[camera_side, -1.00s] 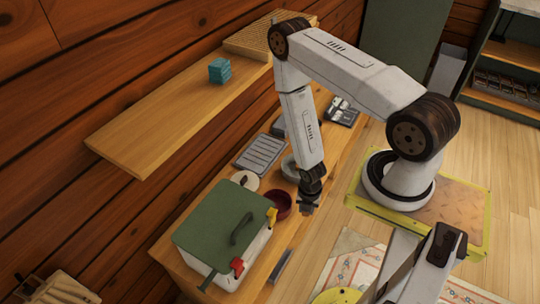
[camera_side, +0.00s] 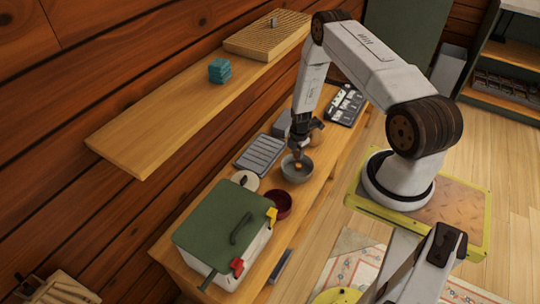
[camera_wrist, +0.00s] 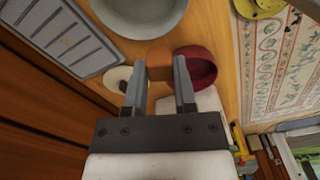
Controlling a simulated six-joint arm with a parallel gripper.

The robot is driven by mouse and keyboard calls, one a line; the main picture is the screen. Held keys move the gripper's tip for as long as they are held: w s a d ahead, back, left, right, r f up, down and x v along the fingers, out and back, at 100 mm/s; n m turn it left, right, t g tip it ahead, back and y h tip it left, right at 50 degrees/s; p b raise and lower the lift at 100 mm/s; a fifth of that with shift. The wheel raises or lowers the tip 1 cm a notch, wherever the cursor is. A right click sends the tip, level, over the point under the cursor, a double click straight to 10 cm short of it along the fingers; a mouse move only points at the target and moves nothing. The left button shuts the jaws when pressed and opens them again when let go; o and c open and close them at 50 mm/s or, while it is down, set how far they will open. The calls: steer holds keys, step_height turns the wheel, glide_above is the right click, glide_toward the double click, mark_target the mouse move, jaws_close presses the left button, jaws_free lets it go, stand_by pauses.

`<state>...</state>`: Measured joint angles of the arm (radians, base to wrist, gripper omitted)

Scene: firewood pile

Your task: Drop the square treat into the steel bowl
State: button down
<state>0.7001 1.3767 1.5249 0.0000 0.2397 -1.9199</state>
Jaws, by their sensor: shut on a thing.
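The steel bowl (camera_side: 297,172) stands on the wooden bench in the side view, and part of it shows at the top of the wrist view (camera_wrist: 140,14). My gripper (camera_side: 299,154) points down above the bowl in the side view. The square treat is a small orange-brown block (camera_wrist: 159,63) between my two fingers (camera_wrist: 159,75) in the wrist view, and my gripper is shut on it. It shows as a small orange spot (camera_side: 298,166) against the bowl in the side view. Its exact height over the bowl is hard to tell.
A dark red bowl (camera_side: 279,206) and a white round thing (camera_side: 245,181) stand near the steel bowl. A grey ribbed tray (camera_side: 260,154) lies behind it. A green-lidded box (camera_side: 220,217) stands at the front. A wooden shelf (camera_side: 160,124) hangs along the wall.

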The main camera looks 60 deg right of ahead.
steer(key=w+d+r+m, duration=0.1)
steer(key=d+r, duration=0.1)
steer(key=d, duration=0.4)
steer(key=shift+m, duration=0.4)
steer(key=shift+f, duration=2.95)
steer(key=shift+c, duration=1.7)
jaws_free()
steer(key=shift+r, duration=0.1)
